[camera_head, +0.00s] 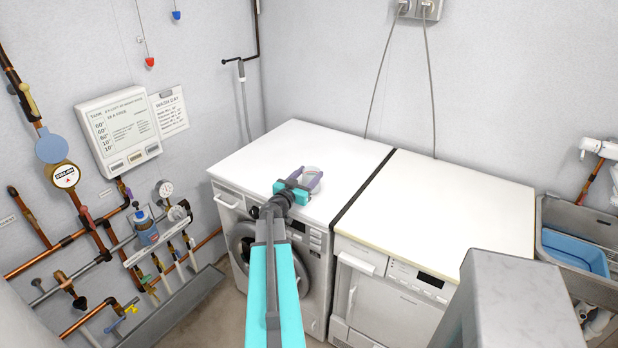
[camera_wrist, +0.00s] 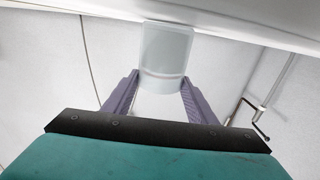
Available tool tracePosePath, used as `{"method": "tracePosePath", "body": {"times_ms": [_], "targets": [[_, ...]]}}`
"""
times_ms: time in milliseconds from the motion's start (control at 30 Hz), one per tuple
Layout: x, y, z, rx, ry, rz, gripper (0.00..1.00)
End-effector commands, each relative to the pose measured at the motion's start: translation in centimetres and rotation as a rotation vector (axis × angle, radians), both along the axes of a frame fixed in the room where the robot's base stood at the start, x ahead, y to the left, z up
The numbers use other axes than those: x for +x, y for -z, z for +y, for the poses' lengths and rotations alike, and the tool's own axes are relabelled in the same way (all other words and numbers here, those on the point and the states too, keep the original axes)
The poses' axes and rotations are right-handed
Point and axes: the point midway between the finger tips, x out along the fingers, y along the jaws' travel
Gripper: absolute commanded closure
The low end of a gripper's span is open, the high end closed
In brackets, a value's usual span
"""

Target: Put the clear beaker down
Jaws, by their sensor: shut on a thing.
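The clear beaker (camera_wrist: 166,52) is between the two purple-grey fingers of my gripper (camera_wrist: 158,98) in the wrist view. My gripper is shut on it. In the head view the beaker (camera_head: 312,174) shows small and pale at the end of my teal arm, with my gripper (camera_head: 303,182) around it. They appear over the white top of the left washing machine (camera_head: 335,160), near its front edge. I cannot tell whether the beaker touches the top.
A second white machine (camera_head: 450,210) stands to the right, past a dark gap. A grey sink (camera_head: 562,222) with a blue tub (camera_head: 575,254) is at far right.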

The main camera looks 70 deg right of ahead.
Motion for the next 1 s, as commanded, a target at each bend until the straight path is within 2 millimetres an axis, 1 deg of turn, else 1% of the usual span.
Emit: {"method": "tracePosePath", "body": {"times_ms": [233,267,333,367,767,1000], "targets": [[-0.1,0.3,0.0,-0.001,0.001,0.001,0.95],[-0.1,0.3,0.0,0.000,0.001,0.001,0.43],[-0.1,0.3,0.0,0.000,0.001,0.001,0.31],[-0.1,0.3,0.0,0.000,0.001,0.001,0.30],[-0.2,0.0,0.0,0.000,0.002,0.000,0.30],[0.0,0.1,1.4,0.000,0.002,0.000,0.30]]}}
